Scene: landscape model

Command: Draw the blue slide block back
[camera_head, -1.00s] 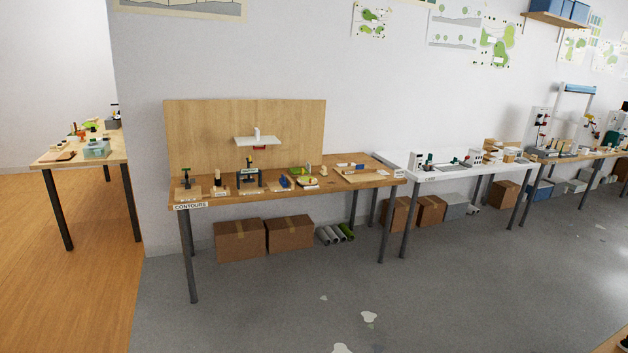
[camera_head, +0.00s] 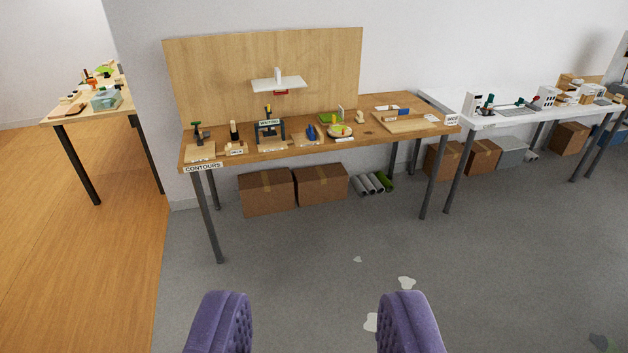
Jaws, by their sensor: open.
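A small blue block (camera_head: 311,132) sits on a wooden base on the workbench labelled CONTOURS, right of the dark frame labelled ROUTING. A second blue piece (camera_head: 403,112) lies farther right on the same bench, by a flat board. I cannot tell from here which one is the slide block. My gripper (camera_head: 313,322) shows as two purple padded fingers at the bottom edge, wide apart and empty. It is well short of the bench, with grey floor between.
The wooden workbench (camera_head: 355,128) carries several small fixtures and a tall back panel (camera_head: 220,85). Cardboard boxes (camera_head: 267,190) and rolled tubes stand beneath it. A white table (camera_head: 530,112) adjoins on the right. The grey floor in front is clear apart from pale flat patches.

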